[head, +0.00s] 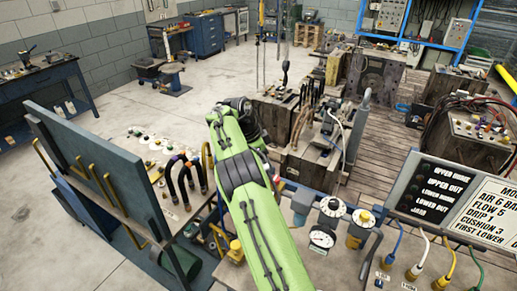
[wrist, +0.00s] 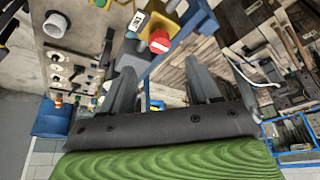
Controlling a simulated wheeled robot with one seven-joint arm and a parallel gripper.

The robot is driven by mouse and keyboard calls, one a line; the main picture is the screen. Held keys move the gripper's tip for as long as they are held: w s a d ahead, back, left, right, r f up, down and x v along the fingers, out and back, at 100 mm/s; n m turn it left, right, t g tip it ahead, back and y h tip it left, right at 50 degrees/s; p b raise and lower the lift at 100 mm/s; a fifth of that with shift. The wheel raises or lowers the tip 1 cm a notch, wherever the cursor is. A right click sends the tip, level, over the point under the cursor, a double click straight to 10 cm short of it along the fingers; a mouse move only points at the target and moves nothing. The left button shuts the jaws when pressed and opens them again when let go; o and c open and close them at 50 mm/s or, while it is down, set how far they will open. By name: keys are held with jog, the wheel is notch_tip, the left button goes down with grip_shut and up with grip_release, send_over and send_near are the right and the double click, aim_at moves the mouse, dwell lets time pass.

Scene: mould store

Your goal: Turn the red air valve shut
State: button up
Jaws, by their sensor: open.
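A round red knob (wrist: 160,42) with a pale collar shows in the wrist view, on a yellow and blue fitting (wrist: 190,18). I take it for the red air valve. My gripper (wrist: 161,66) is open, with its two grey fingers apart and nothing seen between them. In the head view my green arm reaches forward over the bench edge, and I cannot make out the red knob there.
Coloured hoses (head: 420,262) and a dark label panel (head: 437,190) stand farther right. A blue-grey upright board (head: 105,165) with yellow hooks stands left.

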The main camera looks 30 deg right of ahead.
jog(key=v, duration=0.7)
jog(key=shift+d, duration=0.1)
jog(key=s+a+r+n+t+y+b, duration=0.1)
jog(key=s+a+r+n+b, duration=0.15)
jog(key=s, duration=0.25)
jog(key=s+a+r+n+t+y+b, duration=0.1)
jog(key=s+a+r+n+t, duration=0.1)
jog(key=s+n, duration=0.3)
jog(key=s+a+r+n+t+y+b, duration=0.1)
jog(key=s+a+r+n+b, duration=0.15)
jog(key=s, duration=0.35)
jog(key=s+a+f+n+t+b, duration=0.1)
jog(key=s+a+f+n, duration=0.4)
jog(key=s, duration=0.4)
jog(key=s+a+f+n+t+y+b, duration=0.1)
jog(key=s+a+f+n+b, duration=0.1)
jog(key=s+a+f+n, duration=0.4)
jog(key=s, duration=0.3)
jog(key=shift+f+t, duration=0.25)
jog(key=shift+t, duration=0.15)
